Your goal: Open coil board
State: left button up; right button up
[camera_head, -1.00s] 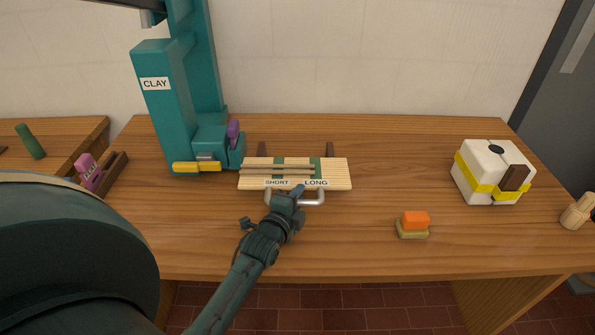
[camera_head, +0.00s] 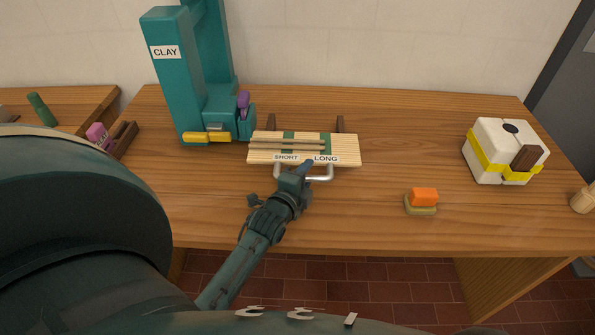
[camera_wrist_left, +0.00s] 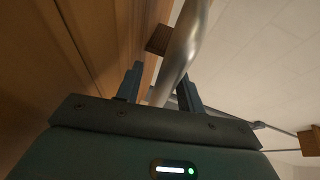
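The coil board (camera_head: 258,152) is a pale slatted board with green strips, labelled SHORT and LONG, lying on the wooden table. Its grey metal handle (camera_head: 320,178) runs along the front edge and also shows in the left wrist view (camera_wrist_left: 186,45). My left gripper (camera_head: 303,170) is at the left part of this handle. In the left wrist view its two fingers (camera_wrist_left: 158,85) stand apart, with the handle bar passing between them. A gap shows beside the left finger, so it does not look clamped. My right gripper is not in view.
A teal machine labelled CLAY (camera_head: 175,80) stands behind left of the board. An orange and tan block (camera_head: 422,203) and a white box with yellow band (camera_head: 490,150) are to the right. The table (camera_head: 350,220) in front of the board is mostly clear.

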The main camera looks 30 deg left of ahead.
pick_arm(q)
jog(key=v, duration=1.2)
jog(key=shift+s+d, duration=0.1)
jog(key=shift+s, duration=0.3)
jog(key=s+d+f+n+g+h+p, duration=0.1)
jog(key=s+d+f+n+g+h, duration=0.1)
jog(key=d+n, duration=0.4)
jog(key=s+d+f+n+g+h, duration=0.3)
jog(key=s+d+f+n, duration=0.2)
jog(key=d+n, duration=0.1)
jog(key=shift+s+d+h+p, duration=0.4)
jog(key=shift+d, duration=0.4)
dwell(0.8)
